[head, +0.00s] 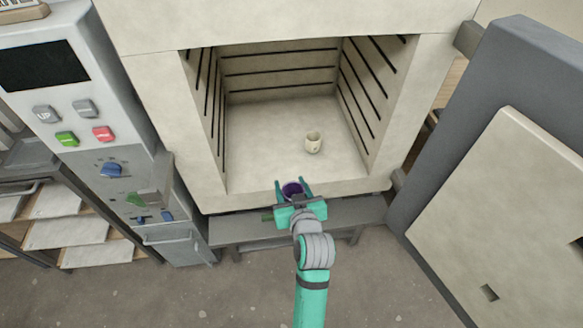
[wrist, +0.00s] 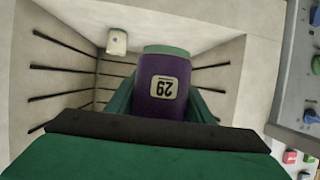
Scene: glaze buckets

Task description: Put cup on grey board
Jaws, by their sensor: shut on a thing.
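My gripper (head: 292,190) is shut on a purple cup (head: 291,188) in front of the open kiln's lower front edge. In the wrist view the purple cup (wrist: 160,88) has a pale label that reads 29 upside down and a green band at its top end in the picture. Green fingers lie on both sides of it. A cream cup (head: 313,142) stands upright on the kiln floor, farther in and to the right; it also shows in the wrist view (wrist: 117,42). I cannot make out a grey board for certain.
The kiln chamber (head: 265,135) has dark grooves along its walls and free floor around the cream cup. Its thick door (head: 500,190) stands open at the right. A control panel (head: 85,120) is at the left, with shelves of pale boards (head: 60,232) beyond.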

